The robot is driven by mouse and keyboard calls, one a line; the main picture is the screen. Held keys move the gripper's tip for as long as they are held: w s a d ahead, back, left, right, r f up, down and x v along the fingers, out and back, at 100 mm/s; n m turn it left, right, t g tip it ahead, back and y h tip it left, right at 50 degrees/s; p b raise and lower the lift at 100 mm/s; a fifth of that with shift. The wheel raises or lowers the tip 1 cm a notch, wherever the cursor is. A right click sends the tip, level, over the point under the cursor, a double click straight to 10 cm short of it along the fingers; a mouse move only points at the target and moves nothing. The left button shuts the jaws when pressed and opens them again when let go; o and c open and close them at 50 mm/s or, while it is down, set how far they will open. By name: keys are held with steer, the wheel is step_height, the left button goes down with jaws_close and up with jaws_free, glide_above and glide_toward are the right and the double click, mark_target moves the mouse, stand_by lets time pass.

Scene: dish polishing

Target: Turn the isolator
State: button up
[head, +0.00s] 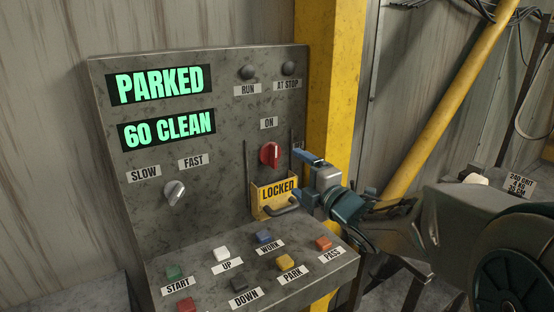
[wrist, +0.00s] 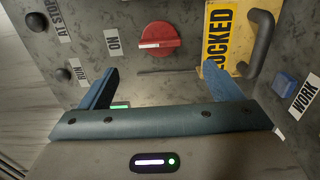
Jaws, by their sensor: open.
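The isolator is a red rotary knob (head: 269,154) on the grey panel, just below the ON label (head: 268,123). In the wrist view the red knob (wrist: 158,42) has a white mark that points towards ON. A yellow LOCKED plate (head: 262,192) with a dark handle (head: 282,210) sits below the knob and leaves it uncovered. My gripper (head: 303,176) is open and empty, to the right of the knob and plate. In the wrist view its two blue fingers (wrist: 161,72) are spread wide, apart from the knob, with one in front of the plate's edge.
Thin dark upright rods (head: 291,150) flank the knob. Below are a sloping shelf of several buttons, including a blue WORK button (head: 264,237), and a SLOW/FAST knob (head: 174,193) at left. Displays read PARKED and 60 CLEAN. A yellow post (head: 338,90) stands behind, right of the panel.

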mark_target(276, 158)
steer(key=p+x, duration=0.1)
steer(key=x, duration=0.9)
steer(key=shift+w+a+p, duration=0.15)
steer(key=shift+p, duration=0.2)
steer(key=c, duration=1)
